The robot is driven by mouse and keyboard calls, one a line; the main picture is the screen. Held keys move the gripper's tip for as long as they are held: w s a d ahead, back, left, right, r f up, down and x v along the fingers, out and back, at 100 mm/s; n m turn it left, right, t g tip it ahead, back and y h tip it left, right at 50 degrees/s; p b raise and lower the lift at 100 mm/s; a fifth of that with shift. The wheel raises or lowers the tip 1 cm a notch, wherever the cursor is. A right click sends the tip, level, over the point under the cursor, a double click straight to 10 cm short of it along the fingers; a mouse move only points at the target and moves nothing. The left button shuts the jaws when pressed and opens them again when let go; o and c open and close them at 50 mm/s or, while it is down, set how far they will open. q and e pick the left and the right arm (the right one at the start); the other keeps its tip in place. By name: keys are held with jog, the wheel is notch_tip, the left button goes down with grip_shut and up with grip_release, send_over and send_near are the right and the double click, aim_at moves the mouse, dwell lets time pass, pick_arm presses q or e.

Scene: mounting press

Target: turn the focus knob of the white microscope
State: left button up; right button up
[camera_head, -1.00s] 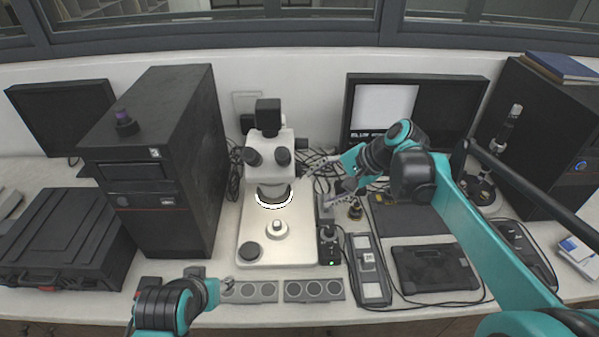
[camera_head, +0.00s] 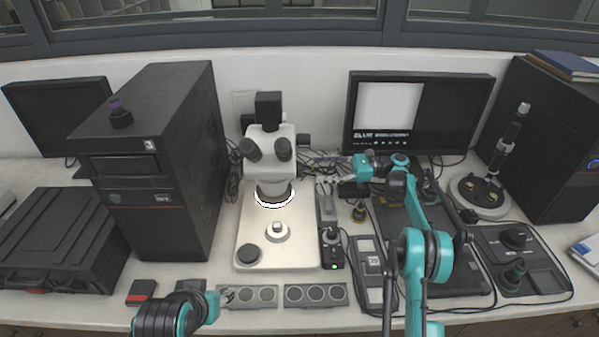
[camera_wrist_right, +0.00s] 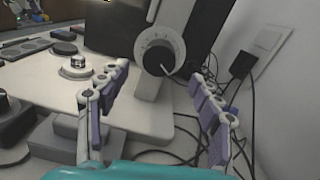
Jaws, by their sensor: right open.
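The white microscope (camera_head: 270,170) stands upright on its pale base at the middle of the bench. Its focus knob (camera_wrist_right: 160,50), a round white dial with a dark centre, shows on the side of the column in the right wrist view. My right gripper (camera_wrist_right: 158,80) is open and empty, its fingers on either side of the knob in that view, with no contact visible. In the head view the right gripper (camera_head: 328,170) is small, just right of the microscope column. My left gripper (camera_head: 224,297) is low at the front edge; its finger gap is unclear.
A black computer tower (camera_head: 160,165) stands left of the microscope. A grey power box (camera_head: 327,212) and a black controller (camera_head: 332,248) stand close on its right. Cables (camera_wrist_right: 245,115) hang behind. A lit monitor (camera_head: 415,115) is behind my right arm. Slide trays (camera_head: 315,294) lie in front.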

aim_at(299, 169)
pick_arm(q)
notch_tip(299, 169, down, 2)
jog(key=shift+f+b, duration=0.15)
jog(key=shift+b, duration=0.95)
jog(key=shift+f, duration=0.1)
pick_arm(e)
jog(key=a, duration=0.7)
jog(key=shift+s+a, duration=0.15)
jog(key=shift+a, duration=0.15)
jog(key=c, duration=1.2)
